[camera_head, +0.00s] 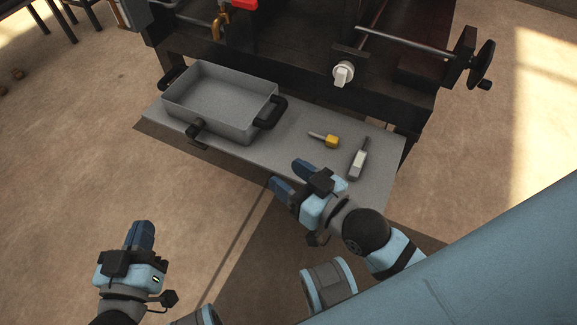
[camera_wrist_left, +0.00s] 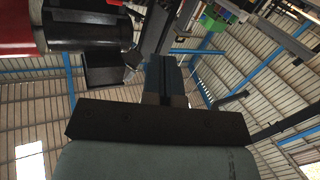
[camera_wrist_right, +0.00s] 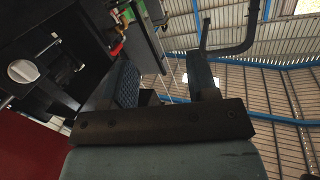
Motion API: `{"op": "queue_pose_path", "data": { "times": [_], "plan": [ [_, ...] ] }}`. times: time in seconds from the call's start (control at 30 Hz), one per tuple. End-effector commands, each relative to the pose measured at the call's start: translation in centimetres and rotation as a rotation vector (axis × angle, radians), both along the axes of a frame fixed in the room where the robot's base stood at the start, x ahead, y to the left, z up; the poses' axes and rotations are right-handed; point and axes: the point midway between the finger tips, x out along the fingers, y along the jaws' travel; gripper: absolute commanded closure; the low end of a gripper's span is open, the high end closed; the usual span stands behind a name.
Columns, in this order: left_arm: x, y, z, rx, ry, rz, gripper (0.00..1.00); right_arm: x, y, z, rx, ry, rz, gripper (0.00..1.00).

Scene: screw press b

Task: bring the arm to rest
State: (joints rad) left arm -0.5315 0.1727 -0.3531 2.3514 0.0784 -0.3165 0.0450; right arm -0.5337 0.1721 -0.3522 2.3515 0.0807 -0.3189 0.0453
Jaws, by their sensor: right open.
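My left gripper (camera_head: 140,235) is over the floor at the lower left in the head view, apart from the bench. Its blue fingers lie together with nothing seen between them; they also show in the left wrist view (camera_wrist_left: 168,75). My right gripper (camera_head: 288,178) is by the front edge of the grey shelf, near its right half. Its two fingers stand apart and empty, as the right wrist view (camera_wrist_right: 165,80) shows. Whether it touches the shelf edge cannot be told.
The grey shelf (camera_head: 240,160) bears a grey tray (camera_head: 205,115) with black handles, a yellow-handled tool (camera_head: 331,141) and a white-and-dark tool (camera_head: 357,163). Behind stands the dark press with a white knob (camera_head: 343,74) and a handwheel (camera_head: 481,64).

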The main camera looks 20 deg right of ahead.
Motion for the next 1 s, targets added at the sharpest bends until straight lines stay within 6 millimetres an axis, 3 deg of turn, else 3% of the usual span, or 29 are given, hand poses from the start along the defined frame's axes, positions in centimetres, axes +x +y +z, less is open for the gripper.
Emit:
{"op": "queue_pose_path", "data": {
  "times": [0.33, 0.67, 1.0],
  "plan": [
    [-0.1, 0.1, 0.4, 0.009, 0.009, 0.0, 1.0, 0.0, -0.1, 0.6, -0.007, 0.004, -0.002, 0.46],
    [-0.1, 1.4, 5.2, 0.096, 0.125, 0.033, 1.0, -0.1, -1.4, 5.3, -0.097, 0.121, -0.033, 0.46],
    [-1.7, 3.7, 9.0, 0.205, 0.282, 0.065, 1.0, -1.6, -3.6, 9.1, -0.206, 0.277, -0.065, 0.46]
  ]
}}
